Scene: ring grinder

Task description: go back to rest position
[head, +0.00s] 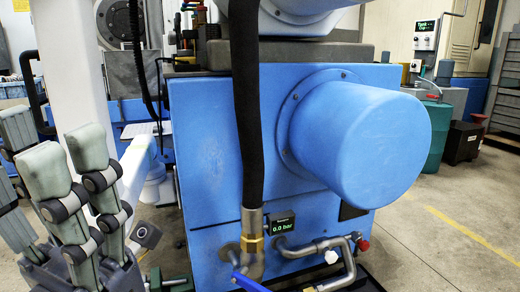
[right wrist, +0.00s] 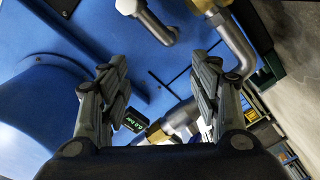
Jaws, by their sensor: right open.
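My left gripper (head: 48,140) is at the lower left of the head view. Its grey-green jointed fingers point up and stand apart, with nothing held between them. My right gripper (right wrist: 158,62) shows in the right wrist view with its two fingers spread and empty. It faces the blue machine housing (right wrist: 60,20) and metal pipes. My right arm is not visible in the head view.
The blue grinder housing (head: 215,150) with a round blue cover (head: 370,130) fills the middle. A black hose (head: 247,110) runs down to a brass fitting (head: 252,222). A pressure display (head: 282,225) reads 0.0 bar. Bent pipes (head: 335,255) stick out below.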

